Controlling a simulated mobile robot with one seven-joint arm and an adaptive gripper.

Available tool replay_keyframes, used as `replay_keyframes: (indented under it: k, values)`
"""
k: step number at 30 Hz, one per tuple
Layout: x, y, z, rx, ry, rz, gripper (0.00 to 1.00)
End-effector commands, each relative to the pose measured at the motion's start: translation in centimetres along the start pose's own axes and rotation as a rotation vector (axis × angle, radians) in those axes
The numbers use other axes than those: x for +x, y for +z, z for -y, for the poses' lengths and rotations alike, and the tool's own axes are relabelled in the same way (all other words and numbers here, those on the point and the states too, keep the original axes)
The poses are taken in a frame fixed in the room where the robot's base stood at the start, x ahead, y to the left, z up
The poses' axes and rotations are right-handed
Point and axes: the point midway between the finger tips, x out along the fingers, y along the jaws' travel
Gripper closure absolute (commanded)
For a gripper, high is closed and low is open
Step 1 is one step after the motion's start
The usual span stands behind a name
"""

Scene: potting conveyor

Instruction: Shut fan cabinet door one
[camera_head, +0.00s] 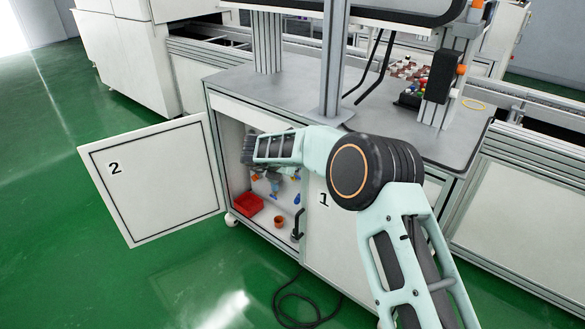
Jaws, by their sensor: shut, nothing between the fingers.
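The fan cabinet (232,183) stands under a grey worktop. Door one (331,240), a pale panel marked "1", covers the right part of its front, with a dark handle (298,226) at its left edge. It looks in line with the front or close to it; my arm hides its upper part, so I cannot tell whether it is fully shut. Door two (152,180), marked "2", stands wide open to the left. My gripper (248,151) is at the dark end of my arm, before the open left part of the cabinet, shut and empty; its fingertips are not clear.
Inside the cabinet are a red tray (248,206), a small orange cup (279,221) and blue and orange fittings. A black cable (291,305) lies on the green floor before door one. Free floor lies at the front left. A conveyor (525,150) stands at right.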

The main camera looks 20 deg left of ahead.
Motion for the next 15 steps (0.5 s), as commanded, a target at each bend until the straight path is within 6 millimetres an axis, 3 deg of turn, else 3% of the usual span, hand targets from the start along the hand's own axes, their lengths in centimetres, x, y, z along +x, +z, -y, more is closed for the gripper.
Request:
replay_keyframes:
  k: [1, 3, 9, 15]
  values:
    - [0.0, 0.0, 0.1, 0.0, 0.001, -0.001, 1.0]
    - [-2.5, 0.3, -0.5, -0.001, 0.004, 0.0, 1.0]
    - [-6.8, 0.2, -1.3, -0.001, 0.004, -0.001, 1.0]
    - [-9.2, 0.1, -1.8, -0.001, 0.002, -0.003, 1.0]
